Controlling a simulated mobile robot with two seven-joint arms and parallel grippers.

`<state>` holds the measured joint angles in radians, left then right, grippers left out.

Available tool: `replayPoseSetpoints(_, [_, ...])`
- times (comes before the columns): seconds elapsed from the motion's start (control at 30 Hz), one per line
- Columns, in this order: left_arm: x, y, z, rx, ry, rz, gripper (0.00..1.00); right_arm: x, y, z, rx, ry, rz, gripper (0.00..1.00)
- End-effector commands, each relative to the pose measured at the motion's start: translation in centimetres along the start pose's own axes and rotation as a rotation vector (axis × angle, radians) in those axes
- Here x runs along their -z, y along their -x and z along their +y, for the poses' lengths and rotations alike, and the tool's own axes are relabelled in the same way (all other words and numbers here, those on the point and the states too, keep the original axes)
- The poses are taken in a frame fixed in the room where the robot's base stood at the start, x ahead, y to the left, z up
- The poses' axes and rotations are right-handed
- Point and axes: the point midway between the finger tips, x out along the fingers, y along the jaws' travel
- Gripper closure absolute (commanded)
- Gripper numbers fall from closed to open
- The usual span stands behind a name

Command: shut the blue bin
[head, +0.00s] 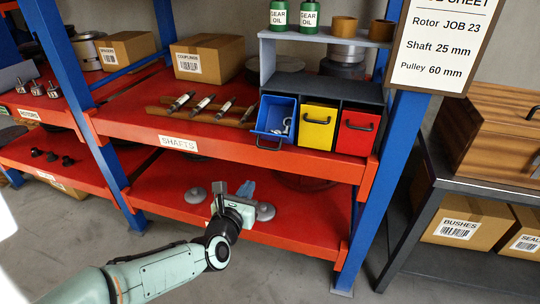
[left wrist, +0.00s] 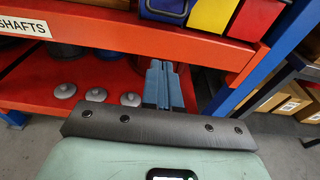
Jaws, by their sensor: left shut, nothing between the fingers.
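The blue bin (head: 268,124) is the left one of three bins on the upper red shelf. It is tipped forward and open, with grey metal parts showing inside and its black handle at the front. Its lower front shows at the top of the left wrist view (left wrist: 165,8). My left gripper (head: 247,187) is below and in front of the bin, near the lower shelf and apart from the bin. Its blue-grey fingers (left wrist: 163,85) are together and empty. My right gripper is in neither view.
The yellow bin (head: 317,125) and red bin (head: 356,130) beside it sit upright and closed. The orange front edge of the upper shelf (head: 240,155) lies between gripper and bin. Grey discs (head: 195,195) lie on the lower shelf. A blue post (head: 360,220) stands to the right.

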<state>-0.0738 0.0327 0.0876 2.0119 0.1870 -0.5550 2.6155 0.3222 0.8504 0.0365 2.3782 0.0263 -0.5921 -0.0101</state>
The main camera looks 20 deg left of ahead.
Motion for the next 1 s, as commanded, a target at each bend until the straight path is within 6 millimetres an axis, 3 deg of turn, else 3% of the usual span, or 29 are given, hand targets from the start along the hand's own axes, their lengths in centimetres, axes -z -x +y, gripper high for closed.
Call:
replayPoseSetpoints(0.17, [0.1, -2.3, 0.0, 0.0, 0.002, 0.003, 1.0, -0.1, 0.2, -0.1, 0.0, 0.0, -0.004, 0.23])
replayPoseSetpoints(0.57, [0.1, -10.2, -0.1, 0.001, -0.003, 0.003, 1.0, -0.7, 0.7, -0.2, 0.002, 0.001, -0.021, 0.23])
replayPoseSetpoints(0.7, [-1.7, -11.4, -0.1, 0.002, -0.002, 0.001, 1.0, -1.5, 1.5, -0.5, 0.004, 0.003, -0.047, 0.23])
replayPoseSetpoints(1.0, [-2.6, -12.5, 0.0, 0.001, -0.002, 0.004, 1.0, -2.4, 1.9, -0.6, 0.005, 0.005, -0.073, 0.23])
